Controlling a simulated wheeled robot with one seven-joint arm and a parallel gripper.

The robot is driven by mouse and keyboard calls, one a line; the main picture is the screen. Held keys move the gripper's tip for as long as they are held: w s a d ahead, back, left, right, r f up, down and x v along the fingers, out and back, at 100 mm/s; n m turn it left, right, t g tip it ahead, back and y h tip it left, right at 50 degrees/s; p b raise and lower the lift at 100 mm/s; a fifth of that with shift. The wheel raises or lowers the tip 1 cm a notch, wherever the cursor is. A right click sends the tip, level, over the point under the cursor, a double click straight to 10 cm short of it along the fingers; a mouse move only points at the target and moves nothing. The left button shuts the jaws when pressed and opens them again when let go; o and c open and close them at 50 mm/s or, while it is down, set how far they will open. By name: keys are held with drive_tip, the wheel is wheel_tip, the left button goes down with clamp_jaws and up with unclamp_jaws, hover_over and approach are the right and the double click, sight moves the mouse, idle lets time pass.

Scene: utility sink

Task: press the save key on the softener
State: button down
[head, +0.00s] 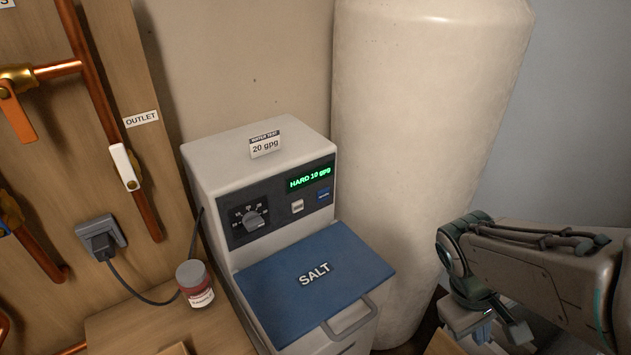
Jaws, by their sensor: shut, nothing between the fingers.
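The softener (212,180) is a light grey cabinet with a dark control panel on its sloped front. The panel has a dial (252,218), a green display (310,177) reading "HARD 10 gpg", a pale key (297,206) and a blue key (323,194). The key labels are too small to read, so I cannot tell which is save. A card (265,144) on top reads "WATER TEST 20 gpg". My gripper (487,331) is shut and empty at the lower right, clear of the softener and to the right of its keys. Its fingertips are only partly visible.
A blue SALT lid (290,292) with a handle (349,319) lies below the panel. A tall cream tank (425,130) stands behind and right. A jar (195,284), cord, outlet (101,236) and copper pipes (100,95) are at left. Space before the panel is clear.

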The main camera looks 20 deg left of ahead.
sight(298, 206)
drive_tip(key=w+a+r+n+t+h+p, duration=0.2)
drive_tip(key=w+a+n+t+h+p, duration=0.25)
drive_tip(key=w+n+t+h, duration=1)
drive_tip(key=a+f+n+t+y+p, duration=0.1)
drive_tip(key=a+n+y, duration=0.5)
drive_tip(key=a+n, duration=0.2)
drive_tip(key=a+f+n+t+y, duration=0.1)
drive_tip(key=a+n+t+y, duration=0.1)
drive_tip(key=a+n+y, duration=0.5)
drive_tip(key=a+f+n+t+y+p, duration=0.1)
drive_tip(key=a+n+y, duration=0.6)
drive_tip(key=a+n, duration=0.2)
drive_tip(key=shift+s+a+f+n+t+p, duration=0.3)
drive_tip(key=shift+s+n, duration=0.1)
drive_tip(key=shift+n, duration=0.35)
drive_tip(key=shift+w+a, duration=1.45)
drive_tip(key=shift+a, duration=0.2)
drive_tip(key=shift+w+a, duration=1.45)
drive_tip(key=shift+a, duration=0.2)
drive_tip(key=shift+w+a, duration=0.1)
drive_tip(key=shift+w+a, duration=0.2)
